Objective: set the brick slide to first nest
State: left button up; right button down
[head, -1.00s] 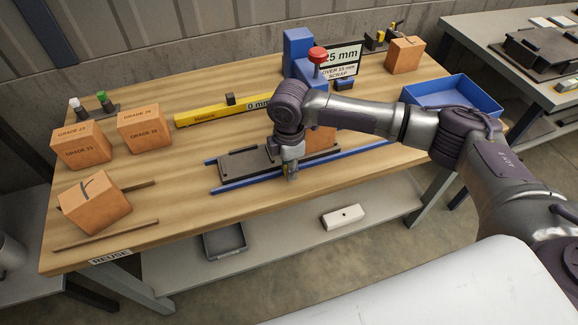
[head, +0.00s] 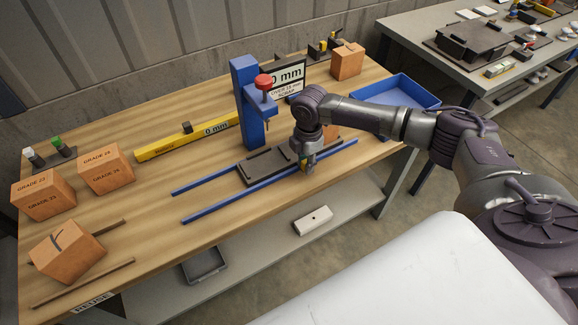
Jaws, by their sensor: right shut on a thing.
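The brick slide (head: 262,167) is a dark flat plate lying between two blue rails (head: 225,206) on the wooden bench, a little right of the rails' middle. My right gripper (head: 306,169) points down at the slide's right end and is shut on a small part there, which the fingers mostly hide. An orange brick (head: 331,133) shows partly behind my right wrist, at the slide's right end; the rest is hidden. I cannot make out the first nest. My left gripper is out of view.
A yellow rule (head: 170,144), graded bricks (head: 104,168) and a marked brick (head: 68,250) lie left. A blue tray (head: 398,91) sits right.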

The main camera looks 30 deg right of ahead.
jog(key=shift+w+d+r, duration=0.1)
jog(key=shift+d, duration=0.95)
jog(key=c, duration=1)
grip_release()
jog(key=shift+d, duration=0.1)
jog(key=shift+o, duration=0.2)
jog(key=shift+r, duration=0.2)
notch_tip(320, 180, up, 12)
jog(key=shift+f, duration=0.25)
